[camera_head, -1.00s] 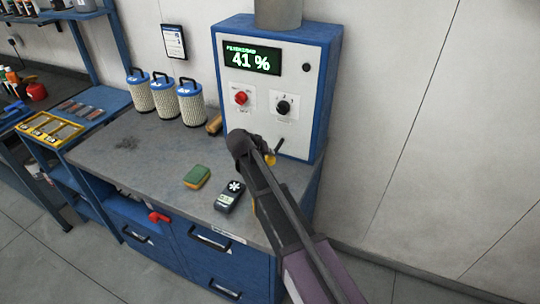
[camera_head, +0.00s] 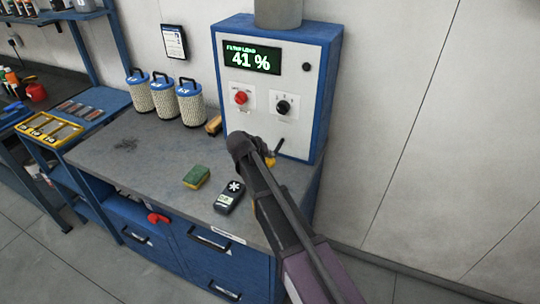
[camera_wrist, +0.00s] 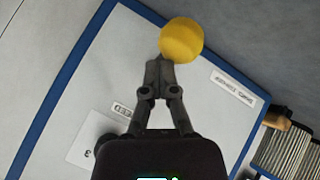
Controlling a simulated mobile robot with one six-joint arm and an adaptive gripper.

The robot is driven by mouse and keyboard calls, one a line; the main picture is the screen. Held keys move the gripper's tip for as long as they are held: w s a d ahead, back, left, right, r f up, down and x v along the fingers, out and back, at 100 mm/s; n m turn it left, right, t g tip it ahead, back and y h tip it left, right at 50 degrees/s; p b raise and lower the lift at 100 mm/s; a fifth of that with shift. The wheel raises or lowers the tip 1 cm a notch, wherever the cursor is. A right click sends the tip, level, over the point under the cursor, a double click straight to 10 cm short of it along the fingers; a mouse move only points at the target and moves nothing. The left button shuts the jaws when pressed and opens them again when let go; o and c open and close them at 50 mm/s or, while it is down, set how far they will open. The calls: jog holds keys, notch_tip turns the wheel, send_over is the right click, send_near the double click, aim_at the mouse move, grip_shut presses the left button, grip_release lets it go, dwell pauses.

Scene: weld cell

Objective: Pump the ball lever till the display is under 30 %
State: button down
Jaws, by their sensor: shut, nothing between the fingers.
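The display (camera_head: 252,57) on the blue-and-white cabinet reads 41 %. In the wrist view, the yellow ball (camera_wrist: 181,39) of the lever lies just beyond the closed fingertips of my gripper (camera_wrist: 158,66). I cannot tell whether the tips touch the ball. In the head view, only a small part of the yellow ball (camera_head: 270,161) shows at the cabinet's lower front. My arm and wrist hide the rest and hide the fingertips. A short dark rod (camera_head: 280,145) shows just above the ball. My gripper is shut and holds nothing.
The cabinet front has a red knob (camera_head: 241,97) and a black knob (camera_head: 284,107). A green-and-yellow sponge (camera_head: 196,176) and a dark handheld meter (camera_head: 230,196) lie on the grey bench (camera_head: 150,170). Several white filter cartridges (camera_head: 165,97) stand left of the cabinet.

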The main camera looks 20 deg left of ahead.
jog(key=shift+f+b, duration=1.1)
jog(key=shift+f, duration=0.1)
dwell(1.5)
jog(key=shift+r, duration=0.15)
dwell(0.6)
jog(key=shift+r+p, duration=2.55)
jog(key=shift+p, duration=0.1)
jog(key=shift+r, duration=0.1)
jog(key=shift+r+p, duration=2.4)
jog(key=shift+p, duration=0.15)
jog(key=d+f+m+g+b, duration=0.1)
jog(key=d+f+g, duration=0.25)
jog(key=d, duration=1.25)
jog(key=s+d+f+m+g+y+b, duration=0.1)
jog(key=s+d+f+g, duration=0.1)
jog(key=s+d, duration=0.6)
jog(key=s+d+f+m+g+y+b, duration=0.1)
jog(key=s+d, duration=0.7)
jog(key=d, duration=1.2)
notch_tip(320, 180, down, 3)
jog(key=shift+s+r+m+g+y, duration=0.15)
jog(key=shift+r+m+g+y, duration=0.05)
jog(key=shift+m+g+y, duration=0.65)
